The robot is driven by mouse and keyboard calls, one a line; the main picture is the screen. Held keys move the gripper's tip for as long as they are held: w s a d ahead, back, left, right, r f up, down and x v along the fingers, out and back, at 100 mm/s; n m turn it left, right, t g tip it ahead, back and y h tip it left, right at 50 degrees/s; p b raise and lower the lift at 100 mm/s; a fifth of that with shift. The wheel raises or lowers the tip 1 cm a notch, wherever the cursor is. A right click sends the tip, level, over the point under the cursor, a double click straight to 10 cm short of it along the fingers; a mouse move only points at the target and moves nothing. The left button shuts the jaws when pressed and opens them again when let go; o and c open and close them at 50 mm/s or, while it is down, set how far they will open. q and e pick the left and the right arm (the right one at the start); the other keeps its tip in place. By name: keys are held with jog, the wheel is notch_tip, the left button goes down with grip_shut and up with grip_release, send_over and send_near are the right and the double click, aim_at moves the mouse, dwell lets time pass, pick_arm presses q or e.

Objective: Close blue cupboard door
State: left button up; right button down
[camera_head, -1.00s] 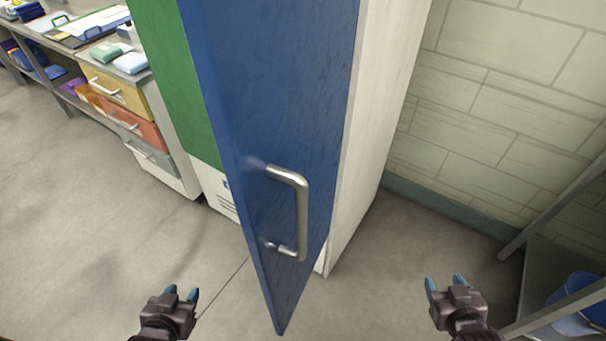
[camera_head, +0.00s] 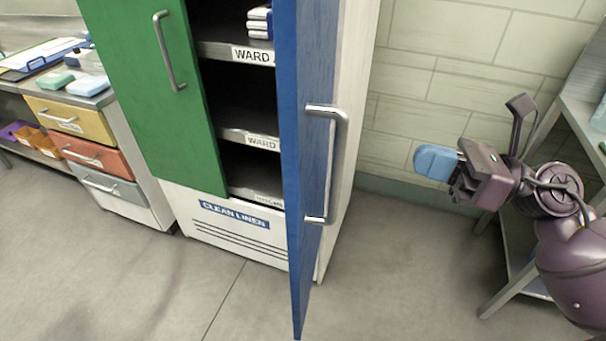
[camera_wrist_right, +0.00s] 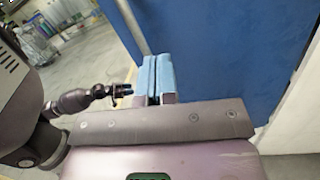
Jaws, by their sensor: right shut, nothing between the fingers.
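The blue cupboard door (camera_head: 311,60) stands open, seen nearly edge-on, with its metal handle (camera_head: 331,165) on the right-hand face. It also fills the upper right of the right wrist view (camera_wrist_right: 220,50). The cupboard (camera_head: 225,222) is open behind it, showing shelves. My right gripper (camera_head: 425,162) is shut and empty, to the right of the door and apart from it in the head view. Its blue fingertips lie together in the right wrist view (camera_wrist_right: 157,76), in front of the blue face. My left gripper is not in the head view.
The green door (camera_head: 155,100) covers the cupboard's left side. A drawer unit (camera_head: 95,150) stands at the left. A grey metal table (camera_head: 580,115) is at the right, close to my right arm. The floor in front is clear.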

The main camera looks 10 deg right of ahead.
jog(key=f+n+g, duration=0.1)
jog(key=n, duration=0.1)
jog(key=p, duration=0.2)
send_near(309, 159)
jog(key=shift+n+g, duration=0.4)
jog(key=x, duration=0.6)
jog(key=shift+w+d+r, duration=0.2)
jog(key=shift+w, duration=0.1)
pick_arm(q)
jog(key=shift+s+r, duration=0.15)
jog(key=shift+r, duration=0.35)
pick_arm(e)
jog(key=shift+x, duration=0.85)
jog(key=shift+f, duration=0.15)
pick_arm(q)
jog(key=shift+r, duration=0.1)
